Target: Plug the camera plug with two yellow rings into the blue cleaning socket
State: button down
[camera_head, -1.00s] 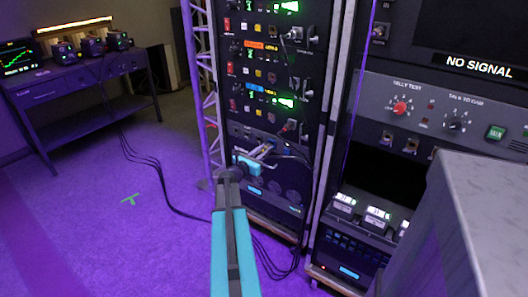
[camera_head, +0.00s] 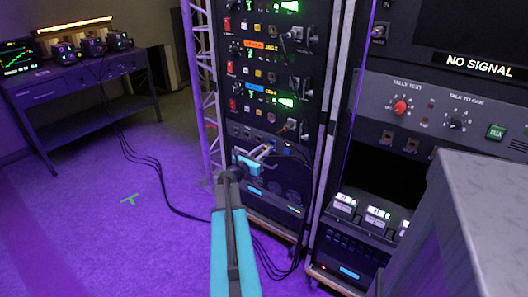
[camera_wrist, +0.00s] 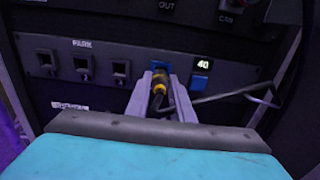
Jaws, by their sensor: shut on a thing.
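In the wrist view my gripper (camera_wrist: 162,92) is shut on a dark plug (camera_wrist: 159,88) with yellow banding. I cannot count its rings clearly. The plug points at the panel, and its front end meets the blue socket (camera_wrist: 160,65), whose blue rim shows just above it. I cannot tell how deep the plug sits. In the head view my gripper (camera_head: 264,153) reaches the low panel of the rack. The plug is too small to make out there.
Several square park sockets (camera_wrist: 83,65) lie left of the plug. A lit "40" display (camera_wrist: 203,64) and a blue button (camera_wrist: 200,82) sit just right. A grey cabinet (camera_head: 480,215) stands at the front right.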

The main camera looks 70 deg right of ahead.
jog(key=shift+s+d, duration=0.15)
jog(key=shift+d, duration=0.45)
dwell(1.6)
jog(key=c, duration=1.5)
grip_release()
jog(key=shift+o, duration=0.2)
jog(key=shift+a, duration=0.2)
jog(key=shift+b+v, duration=0.3)
jog(key=shift+v, duration=2.05)
jog(key=v, duration=0.4)
